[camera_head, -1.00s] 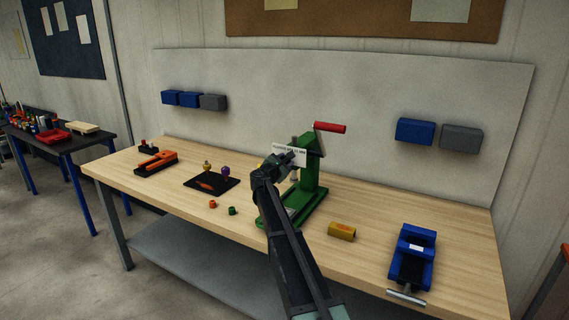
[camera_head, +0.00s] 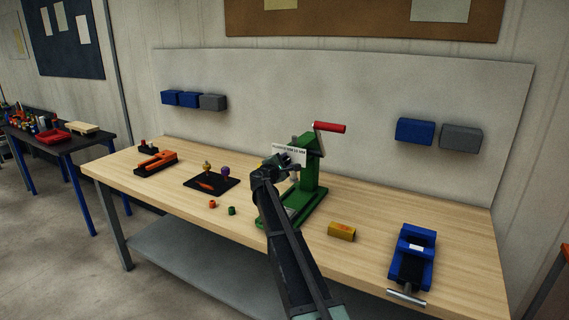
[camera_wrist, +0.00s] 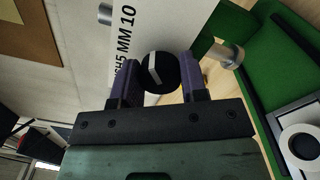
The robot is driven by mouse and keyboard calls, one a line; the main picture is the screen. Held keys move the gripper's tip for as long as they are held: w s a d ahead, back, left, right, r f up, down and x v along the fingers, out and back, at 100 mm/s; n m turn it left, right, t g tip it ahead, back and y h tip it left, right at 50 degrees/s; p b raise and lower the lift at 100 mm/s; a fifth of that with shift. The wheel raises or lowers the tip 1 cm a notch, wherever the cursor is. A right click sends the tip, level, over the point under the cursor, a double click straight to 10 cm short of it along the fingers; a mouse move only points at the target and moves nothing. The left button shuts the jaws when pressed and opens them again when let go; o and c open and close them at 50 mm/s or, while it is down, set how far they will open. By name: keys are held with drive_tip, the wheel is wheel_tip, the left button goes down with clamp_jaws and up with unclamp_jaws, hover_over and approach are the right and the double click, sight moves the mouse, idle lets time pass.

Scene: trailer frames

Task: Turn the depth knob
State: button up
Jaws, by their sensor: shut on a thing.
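The depth knob (camera_wrist: 158,72) is a round black knob with a pale line across its face, in the wrist view just below a white label with black print (camera_wrist: 140,30). My gripper (camera_wrist: 157,85) is shut on the knob, with one purple finger on each side of it. The knob belongs to the green press (camera_head: 309,180), which has a red handle (camera_head: 330,128) at its top. In the head view my gripper (camera_head: 279,163) is at the upper front of the press, and my arm hides the knob and part of the press base.
A yellow block (camera_head: 341,232) and a blue vise (camera_head: 412,258) lie right of the press. A black mat (camera_head: 211,186) with small tools, two small rings (camera_head: 222,207) and an orange tool (camera_head: 156,162) are to the left. The bench front between is mostly clear.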

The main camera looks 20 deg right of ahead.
drive_tip(key=o, duration=0.9)
drive_tip(key=v, duration=1)
drive_tip(key=shift+s+a, duration=0.25)
drive_tip(key=shift+a, duration=0.1)
